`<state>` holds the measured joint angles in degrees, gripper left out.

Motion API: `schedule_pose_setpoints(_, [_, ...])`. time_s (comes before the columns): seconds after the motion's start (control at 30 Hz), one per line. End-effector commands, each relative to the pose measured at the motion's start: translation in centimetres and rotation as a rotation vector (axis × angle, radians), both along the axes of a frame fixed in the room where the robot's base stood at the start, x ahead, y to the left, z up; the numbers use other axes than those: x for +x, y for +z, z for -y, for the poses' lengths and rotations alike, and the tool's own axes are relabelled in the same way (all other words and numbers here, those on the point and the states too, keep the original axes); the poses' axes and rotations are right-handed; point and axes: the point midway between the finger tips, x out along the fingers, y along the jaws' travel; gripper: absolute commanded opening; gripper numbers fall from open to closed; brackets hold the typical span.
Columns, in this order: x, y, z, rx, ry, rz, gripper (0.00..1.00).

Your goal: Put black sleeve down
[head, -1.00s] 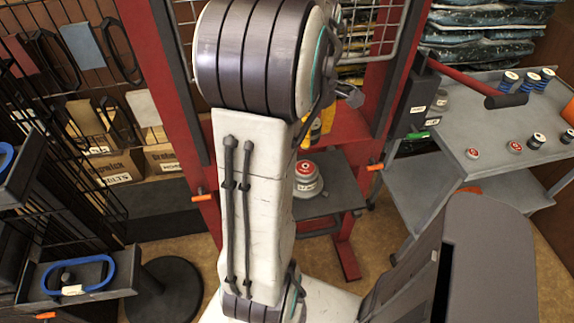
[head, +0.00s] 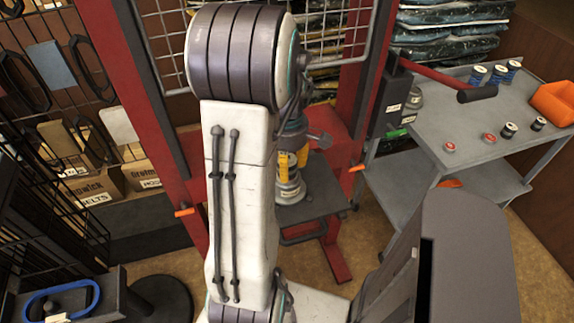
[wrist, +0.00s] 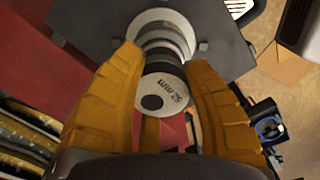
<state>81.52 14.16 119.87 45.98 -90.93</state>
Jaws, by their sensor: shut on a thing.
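My gripper (head: 292,163) has yellow fingers and points down at the lift's dark plate. In the wrist view its fingers (wrist: 163,62) are shut on the black sleeve (wrist: 163,92), a round piece with a pale end face, a black dot and a "52 mm" label. Below it a stack of pale round pieces (head: 290,192) stands on the dark plate (head: 322,205). The stack also shows in the wrist view (wrist: 160,20), past the sleeve. The stack's top is hidden, and I cannot tell whether the sleeve touches it.
Red posts (head: 375,90) and a wire mesh frame the plate. A grey trolley (head: 440,115) at right holds several small sleeves and an orange bin (head: 553,103). A black rack (head: 40,220) with a blue ring (head: 55,303) stands at left.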

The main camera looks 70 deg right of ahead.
Motion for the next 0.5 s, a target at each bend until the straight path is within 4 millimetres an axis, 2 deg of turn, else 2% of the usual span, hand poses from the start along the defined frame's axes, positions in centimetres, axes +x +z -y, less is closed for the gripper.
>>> schedule_pose_setpoints(0.5, [0.01, -0.72, 0.04, -0.002, 0.000, 0.000, 0.07])
